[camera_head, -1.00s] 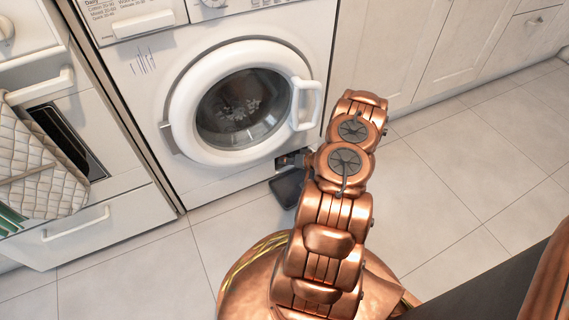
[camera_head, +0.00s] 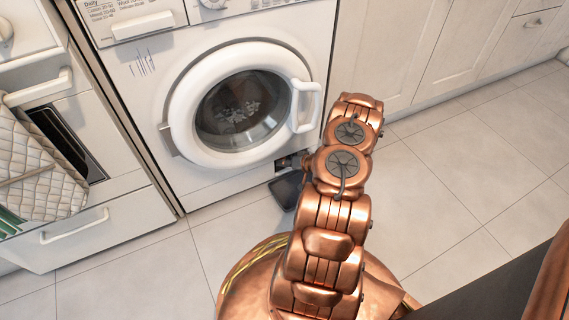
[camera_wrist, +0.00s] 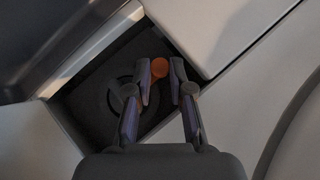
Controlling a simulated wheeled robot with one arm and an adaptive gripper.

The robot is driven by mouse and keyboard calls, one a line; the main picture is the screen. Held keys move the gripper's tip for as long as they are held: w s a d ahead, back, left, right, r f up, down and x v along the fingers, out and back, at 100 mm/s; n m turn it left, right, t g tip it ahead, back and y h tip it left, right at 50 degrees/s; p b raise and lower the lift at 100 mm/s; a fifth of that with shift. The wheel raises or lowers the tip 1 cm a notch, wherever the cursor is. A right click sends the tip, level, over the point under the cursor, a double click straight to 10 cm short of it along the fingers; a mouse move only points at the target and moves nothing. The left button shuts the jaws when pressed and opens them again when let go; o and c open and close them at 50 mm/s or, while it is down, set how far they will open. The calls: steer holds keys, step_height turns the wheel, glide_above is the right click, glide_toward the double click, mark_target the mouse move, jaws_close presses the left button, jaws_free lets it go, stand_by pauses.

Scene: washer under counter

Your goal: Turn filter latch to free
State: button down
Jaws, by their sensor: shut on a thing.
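The filter latch (camera_wrist: 159,67) is a small orange piece with a rounded end, inside a dark recess low on the washer. My gripper (camera_wrist: 162,72) has its two fingers on either side of the latch and is shut on it. A round dark filter cap (camera_wrist: 116,95) lies behind the left finger, partly covered by it. In the head view my gripper (camera_head: 284,163) is at the lower right of the washer front (camera_head: 215,188), mostly hidden behind my arm. The latch is hidden in that view.
A dark flap or tray (camera_head: 286,190) sits at floor level below my gripper. The round washer door (camera_head: 240,103) is closed above, with its white handle (camera_head: 306,105) close to my arm. Tiled floor (camera_head: 450,190) is clear to the right.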

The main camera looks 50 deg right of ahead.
steer(key=shift+a+r+h+p, duration=0.15)
steer(key=shift+h+p, duration=0.15)
steer(key=shift+p, duration=0.15)
steer(key=n+g+h+p, duration=0.1)
steer(key=p, duration=0.3)
steer(key=n+h+p, duration=0.1)
steer(key=h+p, duration=0.1)
steer(key=p, duration=0.2)
steer(key=shift+w+a+r+g, duration=0.15)
steer(key=shift+a+r+g, duration=0.05)
steer(key=shift+a+g, duration=0.2)
steer(key=shift+f+n+h+p, duration=0.15)
steer(key=shift+n+h+p, duration=0.2)
steer(key=shift+p, duration=0.25)
steer(key=shift+d, duration=0.1)
steer(key=c, duration=1.3)
jaws_free()
